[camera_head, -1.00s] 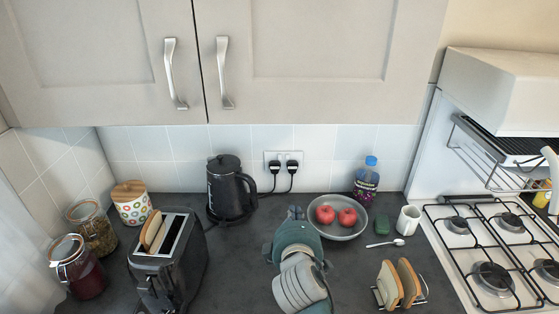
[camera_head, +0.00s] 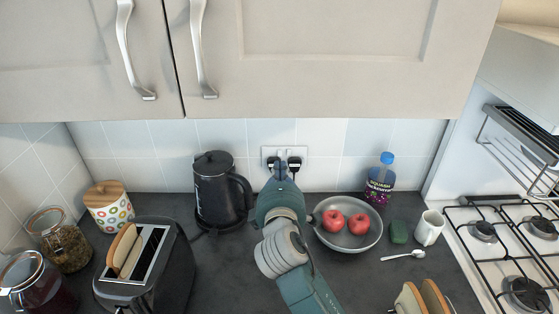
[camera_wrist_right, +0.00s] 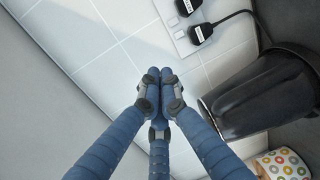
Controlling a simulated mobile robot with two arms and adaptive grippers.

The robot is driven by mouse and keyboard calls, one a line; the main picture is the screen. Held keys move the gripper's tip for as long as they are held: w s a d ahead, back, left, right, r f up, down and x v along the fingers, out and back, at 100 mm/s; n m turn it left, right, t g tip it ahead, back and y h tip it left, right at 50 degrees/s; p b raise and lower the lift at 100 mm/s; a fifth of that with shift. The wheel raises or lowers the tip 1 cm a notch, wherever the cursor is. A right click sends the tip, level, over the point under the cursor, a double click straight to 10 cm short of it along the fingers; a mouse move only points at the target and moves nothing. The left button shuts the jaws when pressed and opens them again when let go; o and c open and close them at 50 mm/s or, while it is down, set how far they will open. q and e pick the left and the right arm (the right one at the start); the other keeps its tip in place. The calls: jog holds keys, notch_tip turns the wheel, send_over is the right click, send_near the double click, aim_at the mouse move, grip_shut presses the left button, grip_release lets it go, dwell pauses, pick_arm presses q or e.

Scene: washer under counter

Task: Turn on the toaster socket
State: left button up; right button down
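A white double socket (camera_head: 300,151) is on the tiled wall behind the counter, with two black plugs in it. It also shows at the top of the right wrist view (camera_wrist_right: 181,38), with its plugs (camera_wrist_right: 200,33). The toaster (camera_head: 160,262), black with bread in its slot, stands at the lower left. My right gripper (camera_head: 280,168) is just in front of the socket's lower part and partly hides the left plug. In the right wrist view its blue fingers (camera_wrist_right: 161,76) are together with nothing between them, the tips apart from the plugs. The switch positions are too small to tell. My left gripper is not in view.
A black kettle (camera_head: 219,192) stands left of my right gripper. A grey bowl (camera_head: 346,240) with two red apples is close on its right, beside a bottle (camera_head: 379,180). Cupboards (camera_head: 330,55) overhang the wall. Jars stand at the left, a hob (camera_head: 505,250) at the right.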

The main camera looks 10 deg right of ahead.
notch_tip(320, 180, down, 5)
jog(key=b, duration=0.4)
jog(key=p, duration=0.3)
send_near(280, 153)
jog(key=x, duration=0.5)
jog(key=shift+w, duration=0.3)
jog(key=shift+w+d+f, duration=0.15)
jog(key=shift+w, duration=0.55)
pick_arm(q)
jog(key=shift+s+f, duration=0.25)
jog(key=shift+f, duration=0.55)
